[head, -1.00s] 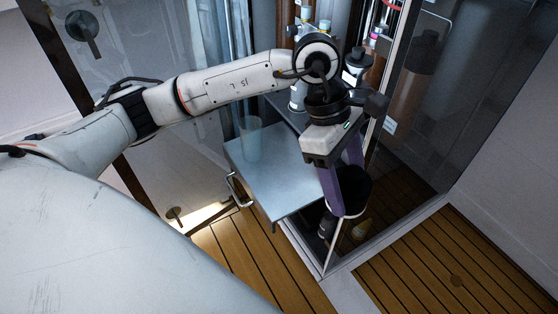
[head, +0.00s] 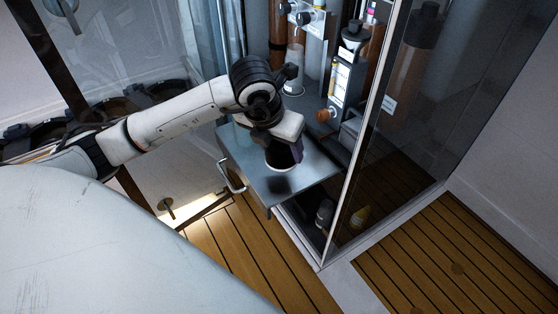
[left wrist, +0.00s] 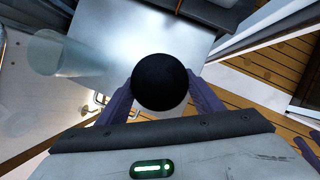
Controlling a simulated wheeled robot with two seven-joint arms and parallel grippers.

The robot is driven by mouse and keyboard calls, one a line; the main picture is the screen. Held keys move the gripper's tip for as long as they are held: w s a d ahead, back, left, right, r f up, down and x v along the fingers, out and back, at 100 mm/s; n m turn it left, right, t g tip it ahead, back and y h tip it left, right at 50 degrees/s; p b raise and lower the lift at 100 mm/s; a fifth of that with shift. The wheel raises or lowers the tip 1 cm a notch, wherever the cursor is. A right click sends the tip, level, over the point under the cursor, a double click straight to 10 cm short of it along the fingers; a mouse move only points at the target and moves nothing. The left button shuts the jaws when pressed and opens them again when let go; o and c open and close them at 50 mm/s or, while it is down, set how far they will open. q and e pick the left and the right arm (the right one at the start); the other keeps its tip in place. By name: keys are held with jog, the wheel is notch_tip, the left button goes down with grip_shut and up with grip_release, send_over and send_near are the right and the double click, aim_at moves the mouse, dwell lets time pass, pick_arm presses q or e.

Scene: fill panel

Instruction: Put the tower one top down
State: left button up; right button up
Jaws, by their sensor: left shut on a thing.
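The tower one top (head: 281,156) appears to be the dark, round-topped piece with a pale lower edge. My left gripper (head: 292,148) is shut on it. It hangs above the pulled-out grey metal shelf (head: 312,178), with a dark shadow on the shelf just below. My wrist hides part of the piece in the head view. The gap to the shelf is hard to judge.
Bottles and tower units (head: 345,75) stand in the cabinet behind. A glass panel (head: 400,130) edges the right. The shelf's front right is bare.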

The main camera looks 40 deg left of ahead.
pick_arm(q)
notch_tip(320, 180, down, 5)
jog(key=shift+r+b, duration=0.15)
jog(key=shift+b, duration=0.35)
